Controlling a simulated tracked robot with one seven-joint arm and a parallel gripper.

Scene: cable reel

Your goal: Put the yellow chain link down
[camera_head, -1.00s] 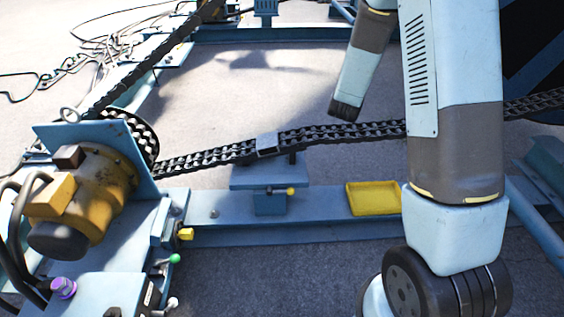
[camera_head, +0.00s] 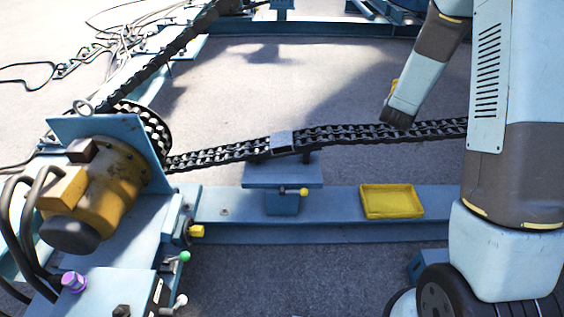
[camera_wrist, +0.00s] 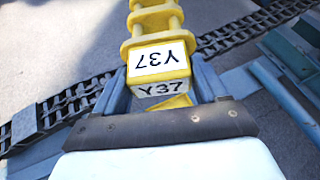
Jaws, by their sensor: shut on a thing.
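The yellow chain link (camera_wrist: 158,60), marked Y37, is between the two blue fingers of my gripper (camera_wrist: 160,90) in the wrist view. The fingers are shut on it, and its barred end points away from me. In the head view my gripper (camera_head: 397,115) is a dark end at the right, overlapping the black chain in the picture. A small yellow sliver (camera_head: 393,86) shows beside it; most of the link is hidden there. The yellow tray (camera_head: 391,203) lies on the blue beam below and looks empty.
The black chain (camera_head: 350,134) runs across the frame through a grey clamp block (camera_head: 281,142) on a blue stand. A yellow motor (camera_head: 105,190) with a sprocket is at left. Blue beam (camera_head: 320,205) is clear left of the tray. Loose cables lie at the upper left.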

